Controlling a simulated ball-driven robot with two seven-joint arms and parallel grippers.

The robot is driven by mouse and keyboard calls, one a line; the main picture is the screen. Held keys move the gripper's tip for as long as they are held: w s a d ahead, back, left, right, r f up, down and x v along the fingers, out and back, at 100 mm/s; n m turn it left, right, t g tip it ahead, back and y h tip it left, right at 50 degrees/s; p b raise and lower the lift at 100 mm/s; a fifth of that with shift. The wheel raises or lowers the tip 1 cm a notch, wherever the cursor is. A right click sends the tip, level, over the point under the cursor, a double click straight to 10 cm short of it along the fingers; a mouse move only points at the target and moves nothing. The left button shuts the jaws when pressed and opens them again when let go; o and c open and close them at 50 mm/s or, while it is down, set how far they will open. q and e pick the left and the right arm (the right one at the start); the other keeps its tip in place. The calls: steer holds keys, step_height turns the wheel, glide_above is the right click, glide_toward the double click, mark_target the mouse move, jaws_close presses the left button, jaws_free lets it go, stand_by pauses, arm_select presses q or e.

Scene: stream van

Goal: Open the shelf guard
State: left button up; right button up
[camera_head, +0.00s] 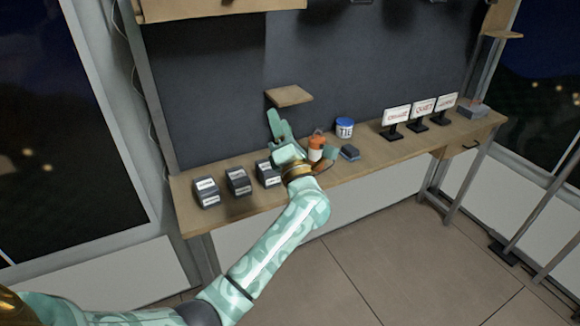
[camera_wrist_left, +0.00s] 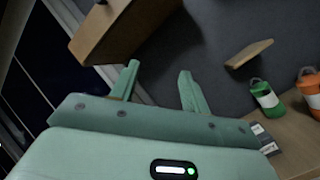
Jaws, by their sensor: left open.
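A wooden shelf (camera_head: 225,9) with a pale front board hangs at the top left of the head view, cut off by the frame edge. A wooden box-like shelf end (camera_wrist_left: 125,30) shows at the top of the left wrist view, ahead of my fingers. I cannot tell which part is the shelf guard. My left gripper (camera_head: 279,130) is over the workbench, below the shelf in the picture. In the left wrist view my left gripper (camera_wrist_left: 158,82) has its fingers wide apart with nothing between them. They look apart from the shelf. My right gripper is not in view.
A small wooden ledge (camera_head: 289,95) sticks out of the dark back panel. The workbench (camera_head: 350,172) holds several dark labelled boxes, an orange bottle (camera_head: 317,147), a blue tub (camera_head: 345,128) and white signs (camera_head: 397,115). A green bottle (camera_wrist_left: 267,97) shows in the wrist view.

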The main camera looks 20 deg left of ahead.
arm_select(q)
step_height(320, 180, down, 9)
steer(key=d+m+t+h+b, duration=0.2)
steer(key=m+h, duration=0.2)
steer(key=m, duration=0.2)
steer(key=shift+w+f+m+t, duration=0.15)
steer(key=shift+w+m+t, duration=0.1)
steer(key=shift+m+t, duration=0.15)
